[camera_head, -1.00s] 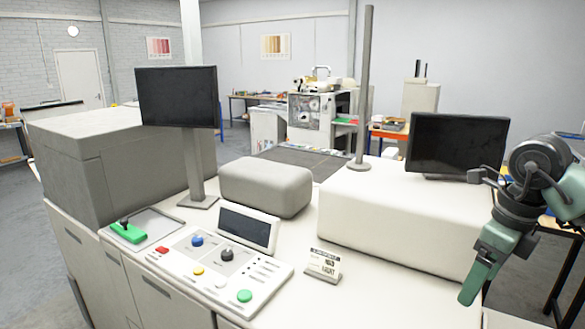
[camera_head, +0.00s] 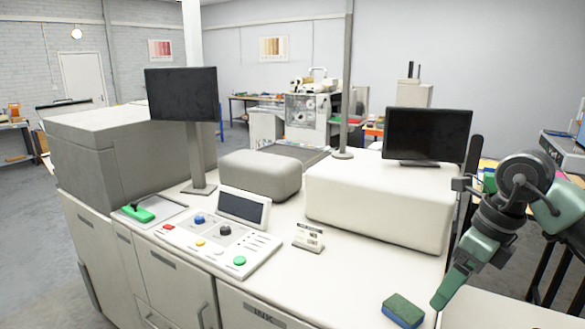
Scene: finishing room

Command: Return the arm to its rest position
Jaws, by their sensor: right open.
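My right gripper (camera_head: 447,287) is at the lower right in the head view, on a green and black arm that comes in from the right edge. Its fingers point down over the right end of the white machine top. It is open and I see nothing between its fingers. A blue and green sponge (camera_head: 403,311) lies on the machine top just left of the fingertips, apart from them in the picture. My left gripper is not in view.
A control panel (camera_head: 217,244) with coloured buttons is left of centre. A small sign (camera_head: 308,237), a white raised block (camera_head: 375,200) and a black monitor (camera_head: 427,135) stand near the arm. Another monitor (camera_head: 182,94) rises on a post at left. Grey floor (camera_head: 40,235) is clear at left.

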